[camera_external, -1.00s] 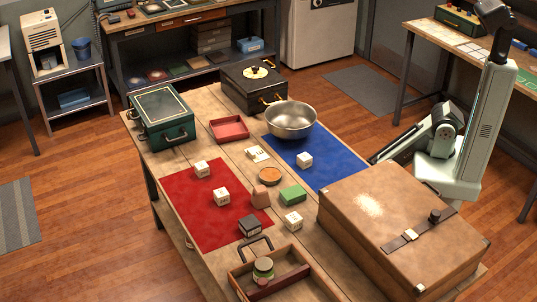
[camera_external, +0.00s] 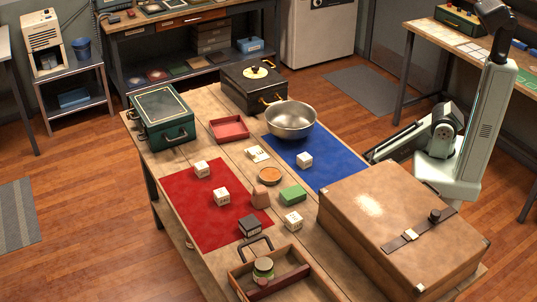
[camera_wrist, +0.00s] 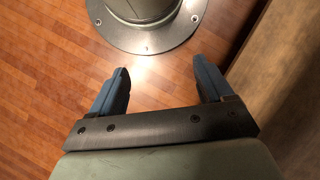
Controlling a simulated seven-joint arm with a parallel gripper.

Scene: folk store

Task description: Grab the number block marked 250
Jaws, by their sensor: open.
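Several pale number blocks lie on the table; their markings are too small to read, so I cannot tell which is 250. Two are on the red mat: one block (camera_external: 202,169) near its far edge and one block (camera_external: 221,196) near its middle. Another block (camera_external: 304,160) is on the blue mat. One more block (camera_external: 293,221) is on bare wood near the brown case. My gripper (camera_wrist: 158,88) shows in the wrist view with its two blue fingers wide apart and nothing between them. It is over the floor, away from the blocks.
The table holds a red mat (camera_external: 184,205), a blue mat (camera_external: 334,170), a steel bowl (camera_external: 290,121), a large brown case (camera_external: 375,220), a green box (camera_external: 163,117), a black box (camera_external: 243,88) and a wooden tray (camera_external: 237,283). Small coloured blocks lie between the mats.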

